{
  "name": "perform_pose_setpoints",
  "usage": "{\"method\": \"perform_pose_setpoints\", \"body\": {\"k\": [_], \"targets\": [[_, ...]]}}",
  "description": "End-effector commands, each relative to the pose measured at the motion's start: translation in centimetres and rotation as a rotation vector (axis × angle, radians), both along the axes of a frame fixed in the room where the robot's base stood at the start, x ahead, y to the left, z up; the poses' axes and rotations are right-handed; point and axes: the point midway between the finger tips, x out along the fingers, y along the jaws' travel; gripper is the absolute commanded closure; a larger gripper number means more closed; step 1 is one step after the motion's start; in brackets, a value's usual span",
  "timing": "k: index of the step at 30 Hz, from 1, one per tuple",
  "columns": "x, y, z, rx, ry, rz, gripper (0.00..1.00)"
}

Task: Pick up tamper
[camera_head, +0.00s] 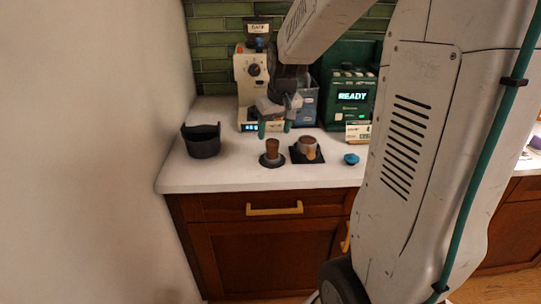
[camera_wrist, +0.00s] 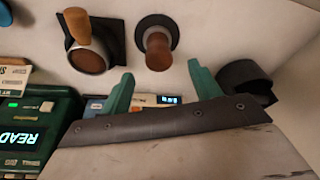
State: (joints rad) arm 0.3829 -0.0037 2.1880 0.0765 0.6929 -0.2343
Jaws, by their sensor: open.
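The tamper (camera_head: 272,148), with a brown wooden handle, stands upright on a dark round base on the white counter. It also shows in the wrist view (camera_wrist: 157,46), top centre, where its handle end lies between and just beyond the fingertips. My gripper (camera_head: 274,128) has teal fingers spread apart with nothing between them. In the head view it appears behind the tamper, in front of the coffee grinder. In the wrist view my gripper (camera_wrist: 160,70) points toward the tamper without visible contact.
A portafilter-like item (camera_head: 307,146) with a wooden handle rests on a black square mat close right of the tamper. A black bin (camera_head: 202,141) stands left, a small blue object (camera_head: 351,159) right. The cream grinder (camera_head: 247,80) and green READY machine (camera_head: 349,105) stand behind.

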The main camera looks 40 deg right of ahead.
Motion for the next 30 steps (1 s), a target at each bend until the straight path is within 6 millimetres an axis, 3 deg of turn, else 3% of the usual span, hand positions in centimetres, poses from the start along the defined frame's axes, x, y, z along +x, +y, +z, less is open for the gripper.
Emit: {"method": "perform_pose_setpoints", "body": {"k": [16, 26, 30], "targets": [[2.0, -0.5, -6.7, 0.000, 0.002, 0.000, 0.37], [2.2, -0.6, -7.4, -0.001, -0.001, 0.000, 0.37], [2.2, -0.6, -7.4, -0.001, -0.001, 0.000, 0.76]]}}
